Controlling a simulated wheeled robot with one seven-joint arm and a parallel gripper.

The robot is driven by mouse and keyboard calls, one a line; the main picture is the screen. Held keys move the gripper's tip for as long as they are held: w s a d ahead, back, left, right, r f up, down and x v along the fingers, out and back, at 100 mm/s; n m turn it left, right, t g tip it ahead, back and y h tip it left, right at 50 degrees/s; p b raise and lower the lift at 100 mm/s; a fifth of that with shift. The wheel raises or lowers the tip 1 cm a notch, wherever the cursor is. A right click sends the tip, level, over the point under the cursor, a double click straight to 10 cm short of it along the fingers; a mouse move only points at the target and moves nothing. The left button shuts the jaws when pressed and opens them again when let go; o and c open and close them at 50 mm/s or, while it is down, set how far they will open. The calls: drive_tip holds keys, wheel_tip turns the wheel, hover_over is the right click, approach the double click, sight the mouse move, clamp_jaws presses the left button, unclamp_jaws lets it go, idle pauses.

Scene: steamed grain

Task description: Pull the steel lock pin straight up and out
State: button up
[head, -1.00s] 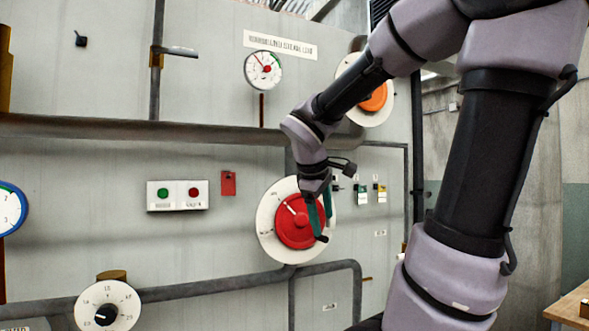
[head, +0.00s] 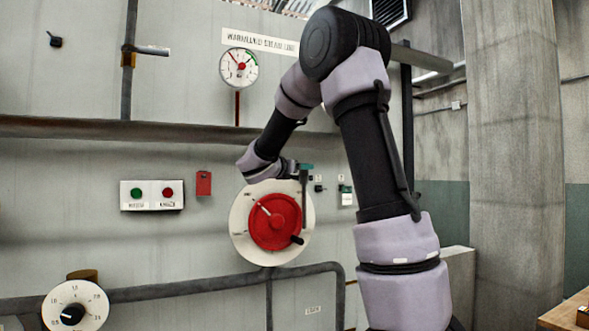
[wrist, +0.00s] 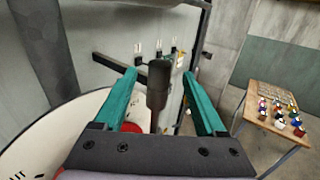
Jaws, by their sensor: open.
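A dark grey upright rod (wrist: 157,85), thicker in its upper part, stands between the fingers in the wrist view. In the head view a dark upright bar (head: 304,200) shows in front of the right side of the red wheel (head: 268,222). I cannot tell for certain whether this is the steel lock pin. My gripper (wrist: 160,74) is open, with one teal finger on each side of the rod and a gap showing on both sides. In the head view my gripper (head: 306,168) is at the wheel's upper right, and the arm hides part of it.
The white dial plate (head: 242,240) lies behind the wheel, with a black crank knob (head: 297,240) at lower right. A pipe (head: 200,290) runs below. A table (wrist: 262,100) with small coloured objects stands apart at the right.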

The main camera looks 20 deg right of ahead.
drive_tip(key=x, duration=0.6)
drive_tip(key=shift+w+d, duration=0.2)
drive_tip(key=shift+d, duration=0.05)
